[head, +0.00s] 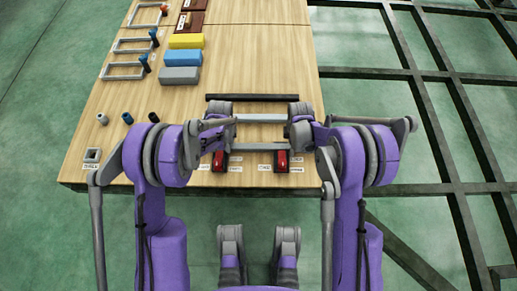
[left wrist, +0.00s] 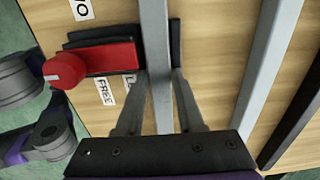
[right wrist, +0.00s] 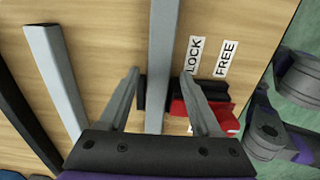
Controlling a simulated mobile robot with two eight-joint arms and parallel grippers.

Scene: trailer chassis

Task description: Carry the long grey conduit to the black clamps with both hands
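A long grey conduit (head: 258,147) lies left to right near the table's front edge, at two black clamps with red levers (head: 219,160) (head: 282,160). In the left wrist view, my left gripper (left wrist: 160,73) has its fingers against both sides of the conduit (left wrist: 157,30), beside the black clamp (left wrist: 176,45). In the right wrist view, my right gripper (right wrist: 160,71) straddles the conduit (right wrist: 163,35) with small gaps on both sides, beside the other clamp (right wrist: 210,90). The fingers are hidden in the head view. I cannot tell whether the conduit is fully seated.
A second grey bar (head: 260,118) and a black bar (head: 252,97) lie farther back. LOCK and FREE labels (right wrist: 194,55) mark the table by the clamps. Yellow, blue and grey blocks (head: 184,58) and several frames (head: 124,70) stand at the left. The table's back right is clear.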

